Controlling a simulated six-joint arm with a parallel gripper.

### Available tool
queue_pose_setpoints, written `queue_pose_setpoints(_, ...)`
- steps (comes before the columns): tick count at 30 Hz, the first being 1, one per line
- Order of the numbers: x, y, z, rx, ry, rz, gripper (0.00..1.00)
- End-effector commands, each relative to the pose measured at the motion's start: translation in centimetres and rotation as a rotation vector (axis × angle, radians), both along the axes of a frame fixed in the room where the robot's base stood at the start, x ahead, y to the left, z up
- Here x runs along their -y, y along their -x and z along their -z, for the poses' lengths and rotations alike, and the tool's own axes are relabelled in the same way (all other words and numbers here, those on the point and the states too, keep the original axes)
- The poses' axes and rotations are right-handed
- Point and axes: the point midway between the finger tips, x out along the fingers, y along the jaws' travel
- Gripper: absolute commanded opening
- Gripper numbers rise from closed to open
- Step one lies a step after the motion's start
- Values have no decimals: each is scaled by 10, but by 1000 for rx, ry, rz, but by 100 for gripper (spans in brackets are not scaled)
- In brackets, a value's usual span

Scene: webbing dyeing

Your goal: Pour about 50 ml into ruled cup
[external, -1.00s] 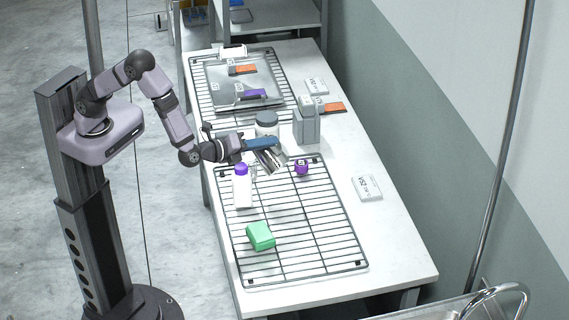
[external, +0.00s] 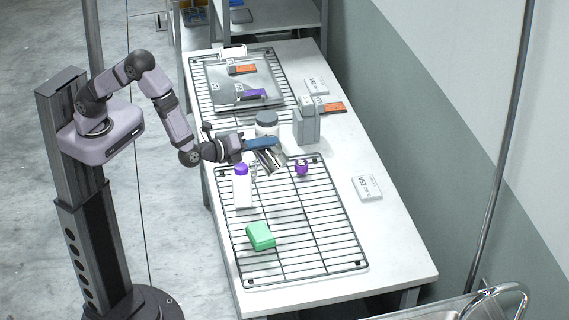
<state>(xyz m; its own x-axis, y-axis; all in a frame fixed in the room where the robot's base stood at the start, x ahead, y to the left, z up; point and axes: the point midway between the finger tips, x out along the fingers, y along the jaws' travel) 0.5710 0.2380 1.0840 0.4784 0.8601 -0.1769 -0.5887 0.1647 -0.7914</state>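My gripper (external: 244,146) is at the rear edge of the front wire rack, behind the white bottle. It appears shut on the blue handle (external: 262,143) of a shiny metal vessel (external: 270,160). The vessel is tilted, its lower end towards the front rack. A small clear thing, perhaps the ruled cup (external: 254,172), shows faintly below the vessel, beside the bottle. Its markings and any liquid in it are too small to make out. I cannot tell whether liquid is flowing.
A white bottle with purple cap (external: 242,187), a green block (external: 260,236) and a small purple item (external: 302,168) are on the front rack (external: 320,240). A grey-lidded jar (external: 266,124) and grey container (external: 306,127) stand close behind the vessel. The front rack's right side is mostly clear.

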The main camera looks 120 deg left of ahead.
Motion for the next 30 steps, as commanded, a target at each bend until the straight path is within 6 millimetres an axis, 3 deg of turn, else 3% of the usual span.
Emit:
queue_pose_setpoints(13, 2, -12, 15, -153, -25, -4, 0)
queue_pose_setpoints(20, 4, -24, 30, -291, -48, -6, 0)
queue_pose_setpoints(30, 7, -46, 35, -461, -71, -8, 0)
